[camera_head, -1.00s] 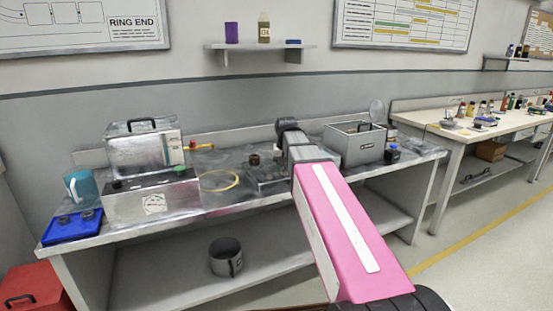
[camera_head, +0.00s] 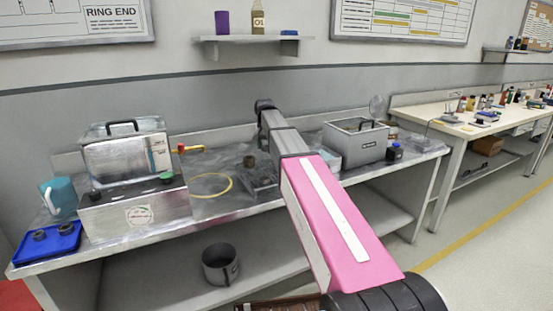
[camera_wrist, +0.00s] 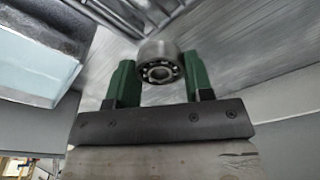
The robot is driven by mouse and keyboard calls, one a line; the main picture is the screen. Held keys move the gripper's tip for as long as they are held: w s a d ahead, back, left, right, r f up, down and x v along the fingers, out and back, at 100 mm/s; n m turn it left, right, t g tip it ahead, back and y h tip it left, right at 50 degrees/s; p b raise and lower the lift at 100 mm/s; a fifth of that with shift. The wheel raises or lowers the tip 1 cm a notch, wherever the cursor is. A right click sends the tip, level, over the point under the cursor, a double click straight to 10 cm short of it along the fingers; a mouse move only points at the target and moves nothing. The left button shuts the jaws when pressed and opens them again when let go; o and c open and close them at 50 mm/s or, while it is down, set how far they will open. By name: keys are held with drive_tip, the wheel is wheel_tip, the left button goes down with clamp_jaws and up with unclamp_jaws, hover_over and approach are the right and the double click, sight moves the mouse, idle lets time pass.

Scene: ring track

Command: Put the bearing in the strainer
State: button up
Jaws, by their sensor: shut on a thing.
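A steel ball bearing (camera_wrist: 159,66) sits between the green fingertips of my gripper (camera_wrist: 160,82) in the wrist view. The gripper is shut on it and holds it above a grey metal surface. In the head view my arm hides the gripper and the bearing. I cannot make out the strainer for certain. A dark round pot with a side handle (camera_head: 221,264) stands on the lower shelf. Grey metal bars (camera_wrist: 125,14) lie beyond the bearing at the top of the wrist view.
The metal bench carries a steel machine (camera_head: 128,160), a blue tray (camera_head: 62,245) with dark rings, a teal jug (camera_head: 58,196), a yellow ring (camera_head: 211,185) and an open grey tank (camera_head: 356,142). A pale box (camera_wrist: 35,62) is close at the wrist view's left.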

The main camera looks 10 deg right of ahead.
drive_tip(key=w+d+f, duration=0.2)
drive_tip(key=d, duration=0.1)
drive_tip(key=w+d+f, duration=0.1)
drive_tip(key=d, duration=0.1)
drive_tip(key=shift+w+d+f, duration=0.15)
drive_tip(key=shift+w+f, duration=0.05)
drive_tip(key=shift+f, duration=2.2)
drive_tip(key=shift+f, duration=0.1)
drive_tip(key=o, duration=1.1)
